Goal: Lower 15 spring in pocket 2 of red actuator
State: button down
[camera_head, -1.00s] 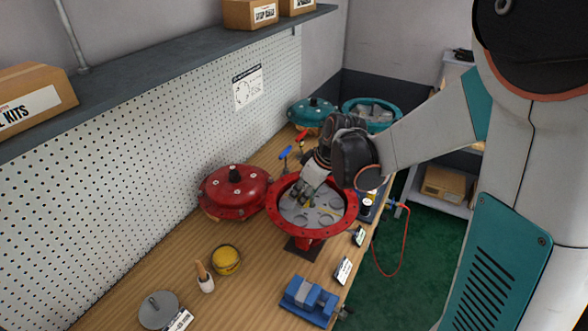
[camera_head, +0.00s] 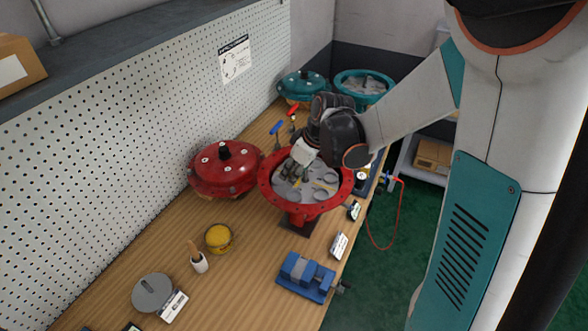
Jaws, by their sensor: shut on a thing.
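The red actuator (camera_head: 308,207) is an open red bowl with a bolt-hole rim, standing on the bench on a dark base. Inside it is a grey plate (camera_head: 322,190) with round pockets and yellow marks. My gripper (camera_head: 290,172) reaches down into the left part of the bowl, fingers low over the plate. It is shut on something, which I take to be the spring. The spring itself is hidden by the fingers and too small to make out. I cannot tell which pocket it is over or whether it touches the plate.
A red domed cover (camera_head: 226,170) stands close left of the bowl. A teal cover (camera_head: 302,86) and open teal actuator (camera_head: 362,90) are behind. A blue vise (camera_head: 306,277), yellow tin (camera_head: 219,238), brush pot (camera_head: 199,262) and grey disc (camera_head: 153,292) stand in front.

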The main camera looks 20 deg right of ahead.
jog(key=shift+f+b, duration=1.15)
jog(key=shift+f, duration=0.55)
jog(key=shift+f+b, duration=1.4)
jog(key=shift+f, duration=0.05)
jog(key=c, duration=1.2)
grip_release()
jog(key=shift+o, duration=0.2)
jog(key=v, duration=1.2)
jog(key=shift+s+a, duration=0.1)
jog(key=shift+s, duration=0.05)
